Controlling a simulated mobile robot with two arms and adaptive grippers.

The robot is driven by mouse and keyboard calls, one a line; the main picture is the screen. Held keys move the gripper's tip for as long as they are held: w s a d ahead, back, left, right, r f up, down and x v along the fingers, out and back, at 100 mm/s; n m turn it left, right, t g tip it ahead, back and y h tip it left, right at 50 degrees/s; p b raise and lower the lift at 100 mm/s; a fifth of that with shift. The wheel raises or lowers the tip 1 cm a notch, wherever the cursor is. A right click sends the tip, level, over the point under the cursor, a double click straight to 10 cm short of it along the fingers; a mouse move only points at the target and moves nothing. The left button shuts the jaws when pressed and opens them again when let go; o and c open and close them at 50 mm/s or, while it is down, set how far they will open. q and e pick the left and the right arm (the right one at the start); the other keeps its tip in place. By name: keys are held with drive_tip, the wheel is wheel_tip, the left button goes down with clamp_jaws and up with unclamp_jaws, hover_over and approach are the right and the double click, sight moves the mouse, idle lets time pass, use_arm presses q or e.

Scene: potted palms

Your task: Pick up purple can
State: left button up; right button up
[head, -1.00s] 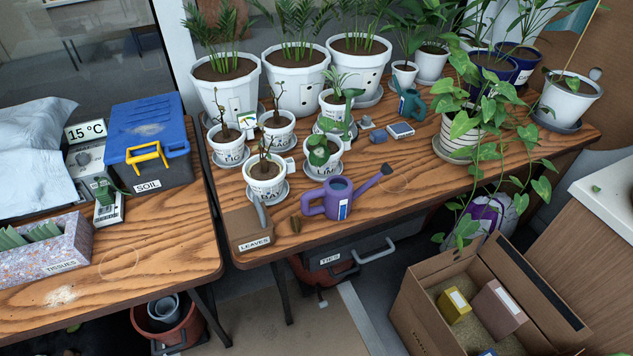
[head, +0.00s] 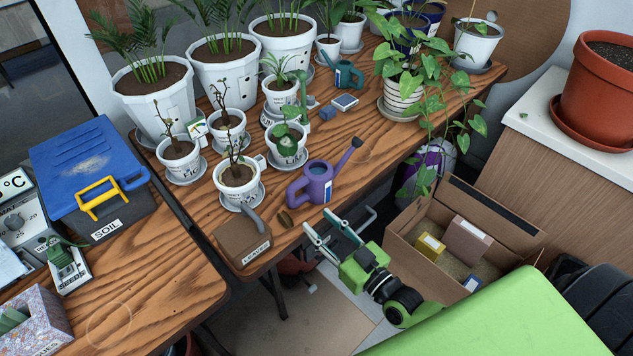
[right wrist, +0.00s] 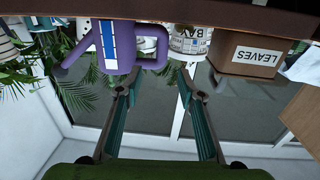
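The purple can is a purple watering can (head: 316,184) with a white-and-blue label, upright near the front edge of the right wooden table. Its spout points up and right, its handle left. In the right wrist view the can (right wrist: 112,48) appears upside down at the upper left, beyond the fingers. My right gripper (head: 317,222) is in front of the table edge, just below the can in the picture. Its two fingers are apart with nothing between them, as the right wrist view also shows (right wrist: 157,78). It does not hold the can. My left gripper is not in view.
A brown LEAVES box (head: 243,240) and a potted bare plant (head: 239,188) stand left of the can. A teal watering can (head: 346,75) stands farther back. An open cardboard box (head: 408,268) is below right. Trailing vines (head: 432,100) hang at the right.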

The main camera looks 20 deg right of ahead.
sight(293, 199)
drive_tip(key=x, duration=1.2)
drive_tip(key=shift+w+a+f+p, duration=0.15)
drive_tip(key=shift+a+f+p, duration=0.1)
drive_tip(key=shift+f+p, duration=0.1)
drive_tip(key=shift+r, duration=0.2)
clamp_jaws()
